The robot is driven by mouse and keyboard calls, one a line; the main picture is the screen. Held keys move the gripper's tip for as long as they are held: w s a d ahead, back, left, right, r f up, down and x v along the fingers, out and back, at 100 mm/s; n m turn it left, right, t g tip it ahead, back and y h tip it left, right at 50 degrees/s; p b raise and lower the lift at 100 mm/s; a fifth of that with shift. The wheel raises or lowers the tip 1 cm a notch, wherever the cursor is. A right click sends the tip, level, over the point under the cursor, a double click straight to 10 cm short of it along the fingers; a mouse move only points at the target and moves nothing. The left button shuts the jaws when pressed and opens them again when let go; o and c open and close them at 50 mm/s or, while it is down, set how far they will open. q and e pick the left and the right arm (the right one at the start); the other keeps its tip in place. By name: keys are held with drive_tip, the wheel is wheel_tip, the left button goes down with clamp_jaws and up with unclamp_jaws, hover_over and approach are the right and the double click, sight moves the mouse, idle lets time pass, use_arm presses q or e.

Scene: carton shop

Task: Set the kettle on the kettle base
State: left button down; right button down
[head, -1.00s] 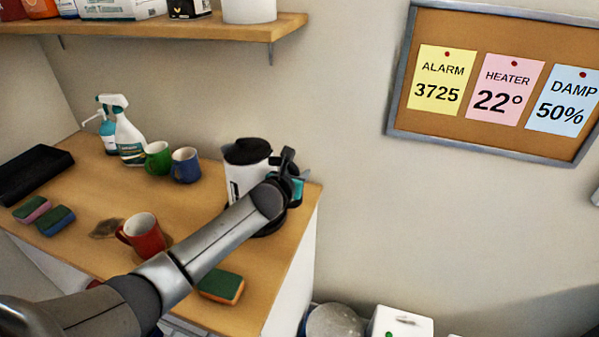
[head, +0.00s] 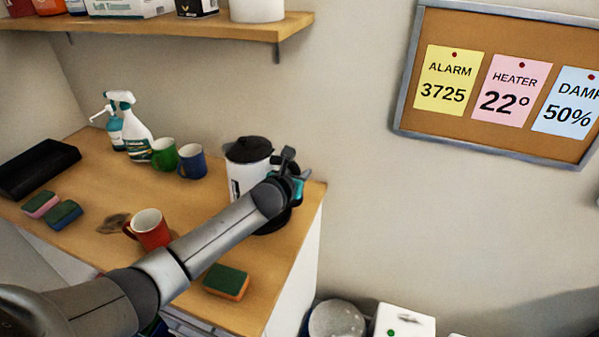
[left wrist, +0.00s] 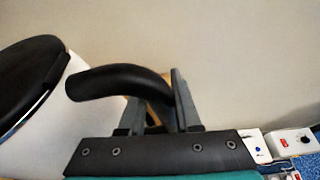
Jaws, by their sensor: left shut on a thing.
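The kettle (head: 248,178) is white with a black lid and stands upright near the right end of the counter. It also shows in the left wrist view (left wrist: 45,130), at the left. My left gripper (head: 289,176) is at its right side, shut on its black handle (left wrist: 110,82), which passes between the fingers in the left wrist view. The black kettle base (head: 275,224) shows under the kettle, partly hidden by my arm. I cannot tell whether the kettle rests fully on it. My right gripper is not in view.
On the counter (head: 205,220) stand a red mug (head: 152,232), green mug (head: 164,156), blue mug (head: 192,163), spray bottle (head: 136,135), black tray (head: 38,170) and several sponges, one (head: 227,281) in front. A shelf (head: 150,32) hangs above. The counter's right edge is close to the kettle.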

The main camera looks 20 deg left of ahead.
use_arm(q)
drive_tip(key=shift+w+d+r, duration=0.15)
drive_tip(key=shift+w+r, duration=0.05)
drive_tip(key=shift+r, duration=0.1)
drive_tip(key=shift+f, duration=0.65)
idle(0.4)
drive_tip(key=c, duration=1)
unclamp_jaws()
drive_tip(key=shift+s, duration=0.1)
drive_tip(key=shift+o, duration=0.4)
drive_tip(key=shift+s+f, duration=0.15)
drive_tip(key=shift+f, duration=0.15)
drive_tip(key=p+v, duration=0.2)
drive_tip(key=v, duration=0.1)
drive_tip(key=shift+r+p, duration=0.25)
drive_tip(key=shift+p, duration=0.15)
drive_tip(key=p+v, duration=0.6)
drive_tip(key=v, duration=0.1)
drive_tip(key=shift+s, duration=0.35)
